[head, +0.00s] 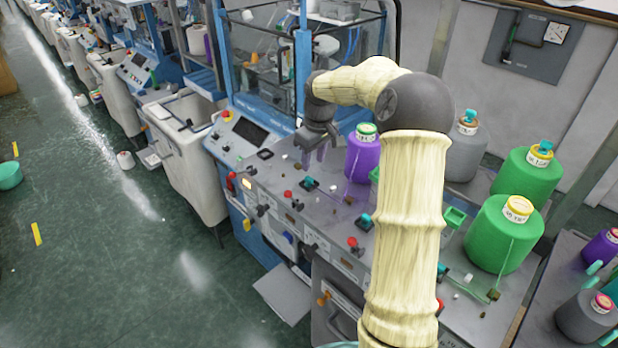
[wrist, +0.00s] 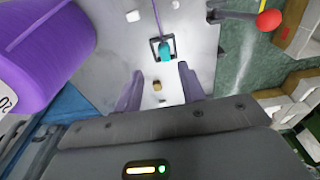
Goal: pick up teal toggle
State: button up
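A teal toggle (wrist: 166,50) stands in a dark square frame on the grey panel in the wrist view, beyond my fingertips and roughly centred between them. In the head view a teal toggle (head: 309,183) on a dark base sits on the panel just below my gripper; it appears to be the same one. A second teal toggle (head: 366,220) is nearer the panel's front right. My gripper (head: 316,157) is above the panel, pointing down. In the wrist view its two fingers (wrist: 160,88) are apart with nothing held, and clear of the toggle.
A purple yarn cone (head: 362,157) stands close to the right of my gripper. It fills the left of the wrist view (wrist: 45,40). A red-knobbed lever (wrist: 268,19) is at upper right there. Small brown and white bits lie on the panel. Green cones (head: 503,235) stand farther right.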

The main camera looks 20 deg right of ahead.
aim_at(309, 178)
jog(key=shift+f, duration=0.3)
jog(key=shift+a, duration=0.1)
jog(key=f+p, duration=0.2)
jog(key=f, duration=0.1)
jog(key=f+p, duration=0.1)
jog(key=shift+w+a+f, duration=0.15)
jog(key=shift+a+f, duration=0.2)
jog(key=shift+a, duration=0.05)
jog(key=shift+f, duration=0.25)
grip_shut()
